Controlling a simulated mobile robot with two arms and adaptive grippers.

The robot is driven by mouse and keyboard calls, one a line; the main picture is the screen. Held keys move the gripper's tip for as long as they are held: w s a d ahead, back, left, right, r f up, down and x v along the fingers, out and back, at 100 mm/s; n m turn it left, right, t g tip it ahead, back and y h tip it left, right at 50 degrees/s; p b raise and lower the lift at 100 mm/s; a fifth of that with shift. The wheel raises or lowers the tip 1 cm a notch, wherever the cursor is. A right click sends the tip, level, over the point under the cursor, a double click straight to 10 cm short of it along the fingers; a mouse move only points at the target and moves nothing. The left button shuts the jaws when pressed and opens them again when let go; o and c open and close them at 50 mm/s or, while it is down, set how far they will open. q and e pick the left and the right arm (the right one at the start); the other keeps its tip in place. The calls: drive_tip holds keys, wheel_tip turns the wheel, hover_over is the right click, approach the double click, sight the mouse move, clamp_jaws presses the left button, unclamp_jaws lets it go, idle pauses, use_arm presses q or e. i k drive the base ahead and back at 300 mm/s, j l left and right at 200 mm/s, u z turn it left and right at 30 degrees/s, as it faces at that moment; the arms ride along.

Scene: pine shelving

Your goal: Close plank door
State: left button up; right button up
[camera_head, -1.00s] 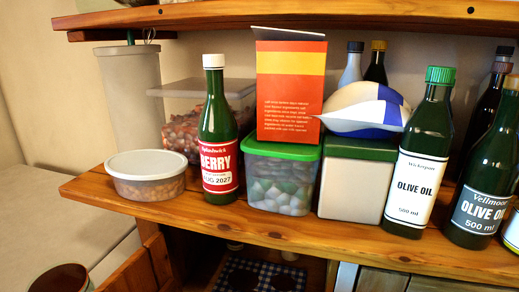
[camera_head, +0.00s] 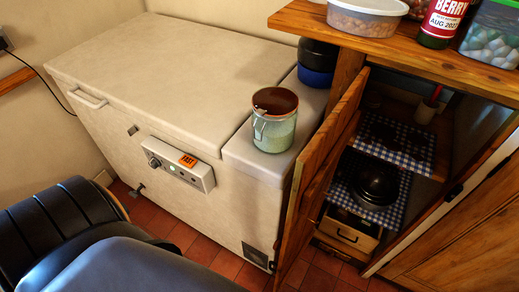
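The plank door (camera_head: 318,170) stands open at the left side of the cupboard, swung out towards me and seen nearly edge-on. Its wood is orange-brown. The cupboard opening to its right shows shelves with blue-and-white checked cloth (camera_head: 393,142), a dark round pot (camera_head: 376,183) and a wooden drawer or box (camera_head: 346,229) with a dark handle. Another plank panel (camera_head: 462,235) is at the lower right. Neither of my grippers is in view.
A cream chest freezer (camera_head: 165,85) stands left of the door, close to it. A lidded jar (camera_head: 274,122) sits on its right end, with dark round containers (camera_head: 318,62) behind. The wooden counter (camera_head: 410,55) above holds food containers. Red floor tiles (camera_head: 222,262) show below.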

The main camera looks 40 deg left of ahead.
sight(316, 168)
drive_tip(key=k+j+z, duration=0.3)
drive_tip(key=k+j, duration=0.8)
drive_tip(key=j+z, duration=0.1)
drive_tip(key=i+j, duration=0.05)
